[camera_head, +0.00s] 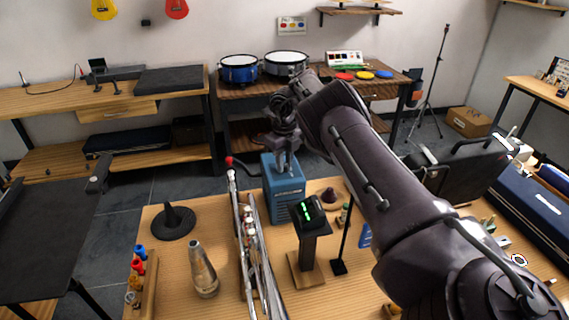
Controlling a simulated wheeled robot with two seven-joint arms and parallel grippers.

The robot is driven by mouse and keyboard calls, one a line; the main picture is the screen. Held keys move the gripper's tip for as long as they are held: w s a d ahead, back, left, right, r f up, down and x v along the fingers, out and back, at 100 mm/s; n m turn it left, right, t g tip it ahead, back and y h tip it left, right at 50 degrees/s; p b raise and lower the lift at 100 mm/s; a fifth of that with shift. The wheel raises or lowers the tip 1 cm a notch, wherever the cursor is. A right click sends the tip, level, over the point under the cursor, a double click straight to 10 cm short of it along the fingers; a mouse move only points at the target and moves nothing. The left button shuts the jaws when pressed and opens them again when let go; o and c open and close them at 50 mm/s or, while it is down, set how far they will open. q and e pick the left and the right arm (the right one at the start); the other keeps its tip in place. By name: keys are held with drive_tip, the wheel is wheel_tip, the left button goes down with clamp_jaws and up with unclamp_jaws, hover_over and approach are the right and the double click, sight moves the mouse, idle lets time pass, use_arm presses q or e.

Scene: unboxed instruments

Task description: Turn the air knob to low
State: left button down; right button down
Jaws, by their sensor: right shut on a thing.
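A blue box-shaped unit (283,190) with a vented front and a small label stands at the back edge of the near table. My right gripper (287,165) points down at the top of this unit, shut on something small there. I take the held thing for the air knob, but the fingers and the small scale hide its shape and its setting. My left gripper is not in view.
A black device with a green display (309,208) stands on a post in front of the unit. Long silver instrument tubes (248,240) lie to its left. A black cone stand (174,220) and a metallic mute (203,268) stand further left. Drums (239,69) are on the back table.

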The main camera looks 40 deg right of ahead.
sight(285, 165)
drive_tip(key=n, duration=0.6)
drive_tip(key=shift+n, duration=0.3)
idle(0.4)
drive_tip(key=c, duration=1.2)
unclamp_jaws()
drive_tip(key=shift+c, duration=0.2)
drive_tip(key=shift+r, duration=0.1)
wheel_tip(285, 165, up, 8)
drive_tip(key=shift+f+b, duration=0.15)
drive_tip(key=shift+b, duration=0.35)
